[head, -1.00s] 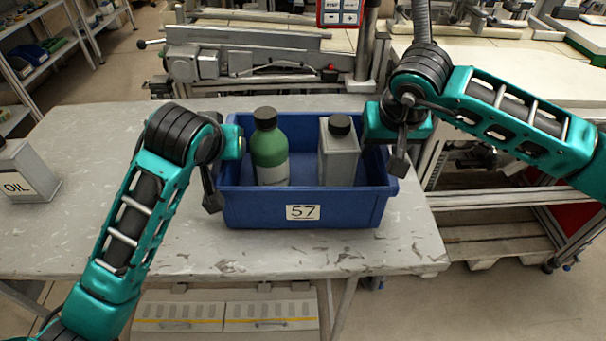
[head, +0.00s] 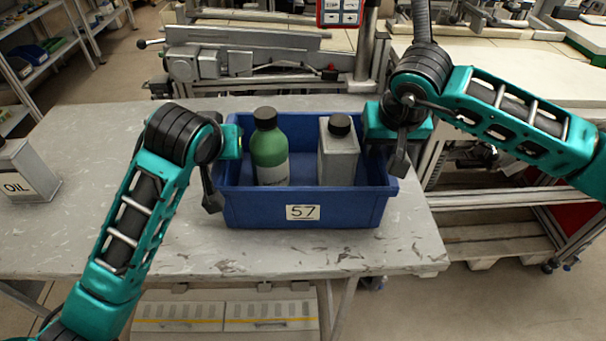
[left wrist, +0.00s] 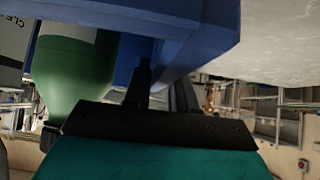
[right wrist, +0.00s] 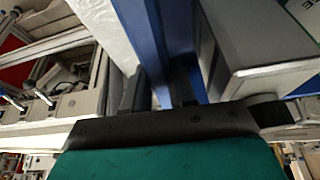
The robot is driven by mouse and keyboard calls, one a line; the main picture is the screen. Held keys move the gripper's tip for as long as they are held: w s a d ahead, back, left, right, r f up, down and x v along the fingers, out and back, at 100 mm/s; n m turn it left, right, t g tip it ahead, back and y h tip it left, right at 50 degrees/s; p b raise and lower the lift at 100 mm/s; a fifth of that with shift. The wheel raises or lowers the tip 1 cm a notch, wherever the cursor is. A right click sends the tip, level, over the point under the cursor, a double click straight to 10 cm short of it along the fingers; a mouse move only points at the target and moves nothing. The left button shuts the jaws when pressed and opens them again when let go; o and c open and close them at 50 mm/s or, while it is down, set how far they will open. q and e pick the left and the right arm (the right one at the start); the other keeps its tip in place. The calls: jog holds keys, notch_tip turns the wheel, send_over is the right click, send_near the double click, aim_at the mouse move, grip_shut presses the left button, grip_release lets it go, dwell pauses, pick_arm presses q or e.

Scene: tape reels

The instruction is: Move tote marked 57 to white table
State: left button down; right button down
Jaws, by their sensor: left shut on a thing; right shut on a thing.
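I cannot tell whether the tote touches the tabletop.
The grey table (head: 110,215) has free room in front and to the left. An oil can (head: 27,172) stands at its left edge. A machine vise (head: 240,62) is behind the table. A pale-topped workbench (head: 500,75) is at the back right.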

pick_arm(q)
jog(key=shift+r, duration=0.15)
pick_arm(e)
jog(key=shift+r, duration=0.15)
